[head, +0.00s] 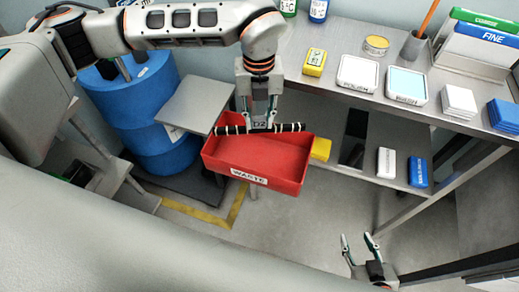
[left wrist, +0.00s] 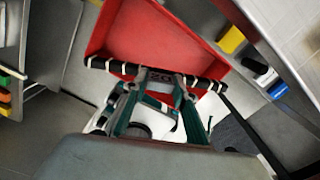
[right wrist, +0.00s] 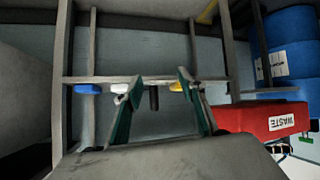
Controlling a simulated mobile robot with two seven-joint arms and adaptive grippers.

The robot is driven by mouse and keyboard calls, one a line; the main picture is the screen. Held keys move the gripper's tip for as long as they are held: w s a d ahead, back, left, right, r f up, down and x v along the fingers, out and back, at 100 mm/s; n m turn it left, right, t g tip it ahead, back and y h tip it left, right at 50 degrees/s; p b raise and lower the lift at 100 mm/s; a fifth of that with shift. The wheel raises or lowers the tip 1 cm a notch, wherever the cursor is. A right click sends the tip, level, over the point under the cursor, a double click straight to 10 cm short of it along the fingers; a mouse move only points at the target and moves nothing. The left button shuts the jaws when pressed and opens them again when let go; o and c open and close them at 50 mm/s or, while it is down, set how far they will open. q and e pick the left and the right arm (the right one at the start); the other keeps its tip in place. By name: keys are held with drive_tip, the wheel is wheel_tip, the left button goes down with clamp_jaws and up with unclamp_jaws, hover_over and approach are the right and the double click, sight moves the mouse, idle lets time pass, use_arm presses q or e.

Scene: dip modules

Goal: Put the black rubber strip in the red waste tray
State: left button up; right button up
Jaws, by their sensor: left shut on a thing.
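The black rubber strip (head: 290,127), a long dark bar with pale bands, is in my left gripper (head: 260,127). In the left wrist view the strip (left wrist: 105,65) lies across the fingertips (left wrist: 161,76), its ends sticking out on both sides. The red waste tray (head: 237,178) with a white WASTE label is below the gripper. The strip is at the tray's far edge in the head view; I cannot tell whether it touches the rim. The tray also shows in the right wrist view (right wrist: 240,112). My right gripper (head: 358,240) is open and empty, low at the right.
A blue drum (head: 130,100) and a grey platform (head: 197,103) stand left of the tray. The metal bench (head: 330,95) at the back right holds boxes, square containers and a pencil cup. Its lower shelf (head: 400,160) holds white and blue items. Floor is free before the tray.

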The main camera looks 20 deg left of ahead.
use_arm(q)
wheel_tip(320, 180, down, 14)
drive_tip(key=shift+w+f+b, duration=0.1)
drive_tip(key=shift+b, duration=0.55)
drive_tip(key=o, duration=0.7)
drive_tip(key=shift+f, duration=0.1)
drive_tip(key=o, duration=0.4)
wheel_tip(320, 180, up, 12)
drive_tip(key=shift+r+p, duration=0.2)
drive_tip(key=shift+p, duration=0.45)
drive_tip(key=shift+f, duration=0.1)
